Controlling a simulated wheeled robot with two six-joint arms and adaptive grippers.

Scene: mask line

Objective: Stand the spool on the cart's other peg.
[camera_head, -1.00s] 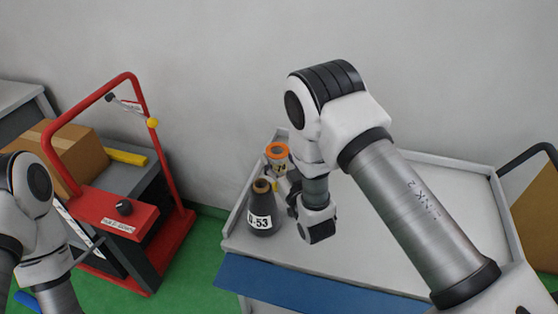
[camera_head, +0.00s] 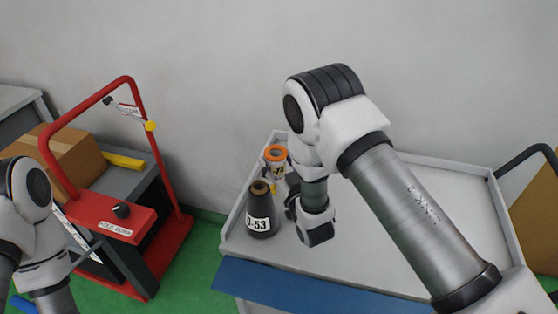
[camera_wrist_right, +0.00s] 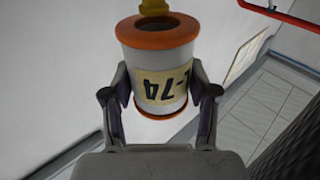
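The spool is a white cylinder with orange rims and a "74" label; it shows in the head view (camera_head: 275,154) over the left of the grey cart (camera_head: 390,220). My right gripper (camera_head: 290,188) is beside it. In the right wrist view, the gripper (camera_wrist_right: 160,92) has a finger against each side of the spool (camera_wrist_right: 160,62). A yellow piece (camera_wrist_right: 155,7), perhaps a peg, shows at the spool's hollow end; I cannot tell whether it is inside. A dark cone (camera_head: 260,212) labelled "53" stands close by. My left gripper is outside the view.
A red-framed trolley (camera_head: 138,115) stands at left with a cardboard box (camera_head: 70,155) and a yellow bar (camera_head: 124,161). The cart has raised rims and a blue front strip (camera_head: 300,287). Its right part looks clear, though my right arm covers some. A wall is behind.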

